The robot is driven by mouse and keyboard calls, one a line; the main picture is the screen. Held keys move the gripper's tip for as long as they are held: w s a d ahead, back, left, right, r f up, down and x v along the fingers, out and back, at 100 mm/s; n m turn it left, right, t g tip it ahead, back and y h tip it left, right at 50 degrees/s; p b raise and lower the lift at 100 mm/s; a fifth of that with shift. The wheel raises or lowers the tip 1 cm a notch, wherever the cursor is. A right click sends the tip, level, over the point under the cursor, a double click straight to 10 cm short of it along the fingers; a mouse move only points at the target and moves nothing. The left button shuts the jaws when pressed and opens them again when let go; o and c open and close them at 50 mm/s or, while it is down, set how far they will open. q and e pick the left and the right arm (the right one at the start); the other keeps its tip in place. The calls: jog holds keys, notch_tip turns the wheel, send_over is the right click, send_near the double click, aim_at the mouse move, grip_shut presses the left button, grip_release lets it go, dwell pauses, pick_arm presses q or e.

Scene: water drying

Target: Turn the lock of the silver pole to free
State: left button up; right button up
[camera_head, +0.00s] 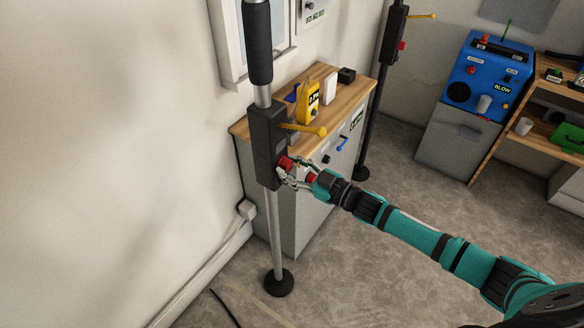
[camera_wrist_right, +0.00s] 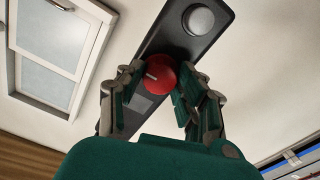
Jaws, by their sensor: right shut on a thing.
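The silver pole (camera_head: 274,233) stands upright on a round black foot, with a black grip on top. A black lock housing (camera_head: 263,134) sits at its middle, with a yellow crank handle (camera_head: 305,129) sticking out to the right. The red lock knob (camera_head: 285,163) is low on the housing; it also shows in the right wrist view (camera_wrist_right: 160,75) with a pale mark on its face. My right gripper (camera_head: 291,174) reaches in from the right and is shut on the red knob, its fingers at either side of it. My left gripper is not in view.
Behind the pole is a cabinet with a wooden top (camera_head: 345,100) holding a yellow device (camera_head: 308,102). A second, black pole (camera_head: 375,110) stands farther back. A blue machine (camera_head: 487,72) and a wooden shelf (camera_head: 515,95) are at right. The floor between is clear.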

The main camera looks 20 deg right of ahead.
jog(key=n, duration=0.4)
jog(key=shift+n+b, duration=0.3)
jog(key=shift+b, duration=0.1)
jog(key=n+b, duration=0.1)
jog(key=n, duration=0.3)
jog(key=shift+f, duration=0.1)
jog(key=n+b, duration=0.1)
jog(key=n, duration=0.4)
jog(key=shift+b, duration=0.35)
jog(key=shift+n+b, duration=0.65)
jog(key=shift+n, duration=1.25)
jog(key=o, duration=1.1)
jog(key=shift+o, duration=0.2)
jog(key=shift+s, duration=0.1)
